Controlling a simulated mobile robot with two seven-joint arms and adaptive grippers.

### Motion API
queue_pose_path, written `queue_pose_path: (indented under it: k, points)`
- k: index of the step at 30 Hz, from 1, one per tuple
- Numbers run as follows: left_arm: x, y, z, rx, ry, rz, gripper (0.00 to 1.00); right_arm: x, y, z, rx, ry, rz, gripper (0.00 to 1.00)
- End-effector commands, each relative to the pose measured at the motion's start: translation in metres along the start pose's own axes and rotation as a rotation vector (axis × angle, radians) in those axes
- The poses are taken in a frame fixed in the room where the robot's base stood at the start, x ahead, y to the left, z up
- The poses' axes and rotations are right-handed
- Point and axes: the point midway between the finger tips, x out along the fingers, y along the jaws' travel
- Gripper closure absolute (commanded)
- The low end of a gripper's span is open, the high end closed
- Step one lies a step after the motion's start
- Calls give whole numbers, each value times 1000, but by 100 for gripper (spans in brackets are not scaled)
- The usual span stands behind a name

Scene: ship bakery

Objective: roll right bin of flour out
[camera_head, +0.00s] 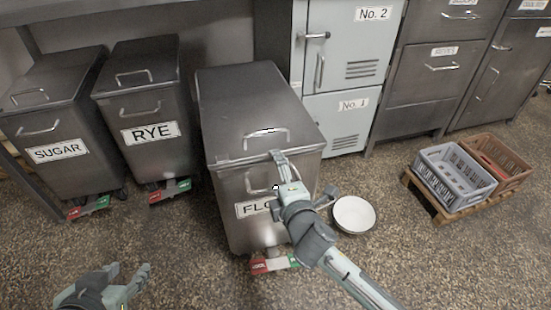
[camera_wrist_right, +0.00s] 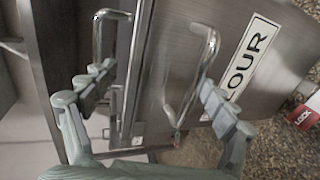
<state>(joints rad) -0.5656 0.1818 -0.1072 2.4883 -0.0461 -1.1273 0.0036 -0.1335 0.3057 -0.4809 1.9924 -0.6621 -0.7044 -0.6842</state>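The steel FLOUR bin (camera_head: 225,185) stands at the middle of the head view, with a lid, a lid handle (camera_head: 267,133) and a front handle (camera_head: 258,184). My right gripper (camera_head: 279,174) is at its front, partly covering the label. In the right wrist view the gripper (camera_wrist_right: 155,82) is open, one finger near the lid handle (camera_wrist_right: 112,16) and the other beside the front handle (camera_wrist_right: 197,75). I cannot tell whether that finger touches the handle. My left gripper (camera_head: 128,270) is low at the left, open and empty, away from the bin.
SUGAR (camera_head: 50,125) and RYE (camera_head: 150,100) bins stand to the left. Cabinets (camera_head: 340,110) line the back right. A white bowl (camera_head: 354,214) lies on the floor close to the bin's right. Crates (camera_head: 455,180) are further right. The floor in front looks clear.

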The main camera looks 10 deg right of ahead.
Motion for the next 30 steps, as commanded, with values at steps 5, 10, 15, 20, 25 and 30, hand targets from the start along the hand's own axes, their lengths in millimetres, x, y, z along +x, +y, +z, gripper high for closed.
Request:
queue_pose_path:
  k: [5,10,15,20,25,30]
  points:
    - [-4,-1,-4,0,1,0,60,-6,14,2,-4,-2,24,53]
    - [-6,-1,-6,0,1,0,60,-18,12,2,-3,-2,23,60]
    - [-8,-2,-8,0,1,0,60,-30,7,2,-1,-1,16,67]
    - [-9,-2,-9,0,1,0,60,-42,2,1,1,0,10,67]
    - [-10,-2,-10,0,1,0,60,-54,0,1,1,0,8,67]
    - [-12,-2,-11,0,1,0,60,-66,-3,1,0,0,6,67]
